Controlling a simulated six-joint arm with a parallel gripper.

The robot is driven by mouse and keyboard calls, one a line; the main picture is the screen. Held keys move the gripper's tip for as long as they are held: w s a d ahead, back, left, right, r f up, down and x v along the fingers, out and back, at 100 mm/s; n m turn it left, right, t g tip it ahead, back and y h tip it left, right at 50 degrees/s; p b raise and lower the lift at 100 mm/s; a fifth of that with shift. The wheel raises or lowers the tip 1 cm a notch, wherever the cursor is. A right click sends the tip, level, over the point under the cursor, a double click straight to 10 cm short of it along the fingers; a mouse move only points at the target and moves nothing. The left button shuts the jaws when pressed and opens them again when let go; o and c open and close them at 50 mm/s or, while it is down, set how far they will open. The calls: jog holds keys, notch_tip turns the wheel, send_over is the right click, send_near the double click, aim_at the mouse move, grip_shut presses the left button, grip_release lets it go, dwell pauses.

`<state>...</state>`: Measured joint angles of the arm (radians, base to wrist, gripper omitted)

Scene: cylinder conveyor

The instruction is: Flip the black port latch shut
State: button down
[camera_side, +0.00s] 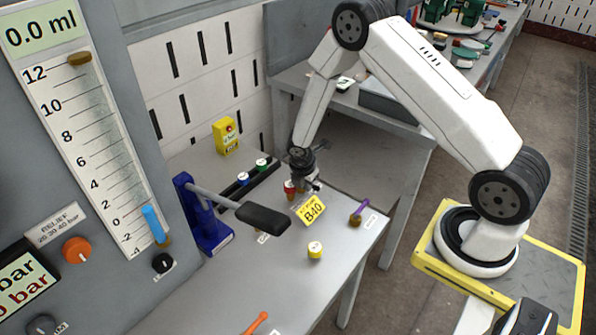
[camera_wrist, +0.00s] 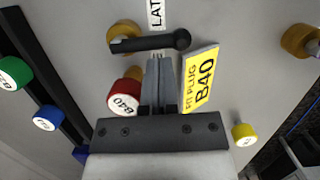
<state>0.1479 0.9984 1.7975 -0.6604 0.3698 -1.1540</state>
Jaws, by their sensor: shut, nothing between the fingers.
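The black port latch (camera_wrist: 152,43) shows in the wrist view as a dark bar with a rounded right end. It lies across a brass fitting (camera_wrist: 121,32), below a partly cut-off white label (camera_wrist: 156,12). My gripper (camera_wrist: 158,60) is shut and empty, its fingertips just below the latch bar in the picture; I cannot tell whether they touch it. In the side view my gripper (camera_side: 306,186) is low over the far part of the bench, and the latch cannot be made out clearly there.
A red B40 plug (camera_wrist: 124,94) stands close left of the fingers and a yellow sign (camera_wrist: 199,80) close right. A rack with blue (camera_side: 243,178) and green (camera_side: 263,164) caps is beyond. A pump lever (camera_side: 263,216), purple handle (camera_side: 359,208) and yellow cap (camera_side: 315,249) are nearer.

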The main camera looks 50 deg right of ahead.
jog(key=shift+s+d+n, duration=0.2)
jog(key=shift+d+n, duration=0.2)
jog(key=shift+n, duration=0.8)
jog(key=n, duration=0.1)
jog(key=d+n+t, duration=0.1)
jog(key=shift+s+n, duration=0.15)
jog(key=shift+n, duration=0.15)
jog(key=n, duration=0.2)
jog(key=d+n, duration=0.1)
jog(key=n, duration=0.1)
jog(key=shift+d+t+y, duration=0.3)
jog(key=shift+t+y, duration=0.1)
jog(key=shift+w+d, duration=0.4)
jog(key=shift+d, duration=0.25)
jog(key=shift+w+d, duration=0.65)
jog(key=shift+w, duration=0.05)
jog(key=shift+s+r, duration=0.2)
jog(key=shift+s, duration=0.85)
jog(key=shift+s+r, duration=0.2)
jog(key=shift+s, duration=0.8)
jog(key=d+v, duration=0.1)
jog(key=v, duration=0.8)
jog(key=shift+s+d+r, duration=0.15)
jog(key=shift+s+r, duration=0.15)
jog(key=shift+r, duration=0.15)
